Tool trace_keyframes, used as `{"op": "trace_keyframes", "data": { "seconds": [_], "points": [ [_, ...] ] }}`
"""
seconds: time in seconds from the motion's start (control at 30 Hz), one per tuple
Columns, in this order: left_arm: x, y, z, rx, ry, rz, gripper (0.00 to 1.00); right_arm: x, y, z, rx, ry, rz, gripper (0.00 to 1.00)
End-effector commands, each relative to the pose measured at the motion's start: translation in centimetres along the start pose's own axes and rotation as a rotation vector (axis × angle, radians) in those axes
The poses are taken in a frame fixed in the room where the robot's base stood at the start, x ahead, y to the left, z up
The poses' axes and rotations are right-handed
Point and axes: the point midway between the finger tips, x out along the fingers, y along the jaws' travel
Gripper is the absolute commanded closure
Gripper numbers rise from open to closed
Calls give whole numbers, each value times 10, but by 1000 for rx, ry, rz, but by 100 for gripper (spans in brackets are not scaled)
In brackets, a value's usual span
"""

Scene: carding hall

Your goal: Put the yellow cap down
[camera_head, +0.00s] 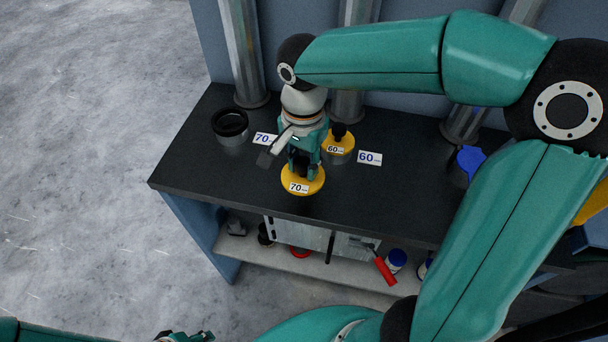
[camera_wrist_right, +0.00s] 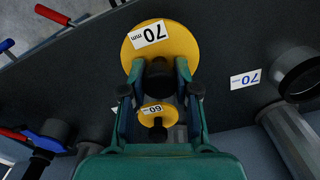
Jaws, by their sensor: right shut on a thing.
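The yellow cap labelled 70 mm (camera_head: 303,180) is in my right gripper (camera_head: 304,165), whose fingers are shut on its black knob. In the right wrist view the same cap (camera_wrist_right: 178,48) shows beyond the fingertips (camera_wrist_right: 157,82). The cap is over the front part of the dark bench top (camera_head: 230,178); I cannot tell whether it touches the bench. A smaller yellow cap labelled 60 mm (camera_head: 343,141) sits on a short socket behind and to the right. My left gripper (camera_head: 186,337) is only partly in view at the bottom edge, and its jaws are unclear.
An open black-rimmed socket (camera_head: 231,126) stands at the back left, beside a 70 label (camera_head: 264,139). A 60 label (camera_head: 370,158) is at the right. Metal pipes (camera_head: 240,60) rise behind. A lower shelf (camera_head: 330,268) holds tools. The bench's front left is clear.

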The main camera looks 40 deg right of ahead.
Motion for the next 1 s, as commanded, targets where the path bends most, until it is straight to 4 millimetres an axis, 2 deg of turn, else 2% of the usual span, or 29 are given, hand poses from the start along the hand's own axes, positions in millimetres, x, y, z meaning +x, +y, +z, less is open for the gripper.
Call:
{"op": "trace_keyframes", "data": {
  "seconds": [0.33, 0.73, 0.77, 0.9, 1.0],
  "points": [
    [2, -1, 0, 0, 0, 0, 60, 40, 0, 0, -2, -1, 3, 100],
    [5, -2, 0, 0, 0, 0, 60, 47, 0, 0, -2, 0, 0, 100],
    [4, -2, 0, 0, 0, 0, 60, 46, 0, 0, -3, 0, 0, 67],
    [4, -1, 0, 0, 0, 0, 60, 46, 0, 0, -3, 0, 1, 45],
    [4, -1, 0, 0, 0, 0, 60, 46, 0, 0, -3, 0, 1, 45]
  ]
}}
